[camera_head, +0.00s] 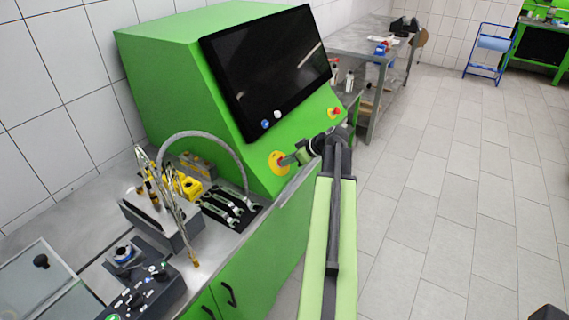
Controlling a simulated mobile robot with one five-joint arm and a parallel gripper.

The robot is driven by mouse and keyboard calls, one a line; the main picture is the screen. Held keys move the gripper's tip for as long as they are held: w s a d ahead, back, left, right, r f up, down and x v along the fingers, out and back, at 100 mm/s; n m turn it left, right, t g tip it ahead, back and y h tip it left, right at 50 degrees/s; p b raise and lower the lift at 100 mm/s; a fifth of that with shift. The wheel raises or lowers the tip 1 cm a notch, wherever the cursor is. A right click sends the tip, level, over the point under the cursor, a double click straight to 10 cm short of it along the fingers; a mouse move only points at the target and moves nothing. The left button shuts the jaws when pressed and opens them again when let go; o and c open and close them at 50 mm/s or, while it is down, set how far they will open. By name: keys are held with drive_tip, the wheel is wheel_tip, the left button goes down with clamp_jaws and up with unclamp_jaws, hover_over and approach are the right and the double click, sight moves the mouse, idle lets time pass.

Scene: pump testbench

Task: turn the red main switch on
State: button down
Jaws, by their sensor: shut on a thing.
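The red main switch (284,161) sits on a round yellow plate (274,164) on the green front of the testbench, below the screen. My gripper (292,158) is at the switch and shut on it. The gripper reaches in from the right, and its jaws partly cover the switch. The handle's exact angle is too small to tell. My green and black arm (335,240) runs from the bottom of the view up to the bench front.
A black screen (268,70) is above the switch. A red button (337,111) is to its upper right. Wrenches (222,204) and a grey hose (213,134) are on the bench at left.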

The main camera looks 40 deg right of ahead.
idle(0.4)
drive_tip(key=m, duration=0.3)
drive_tip(key=shift+a, duration=0.1)
drive_tip(key=shift+m, duration=0.4)
drive_tip(key=m, duration=0.3)
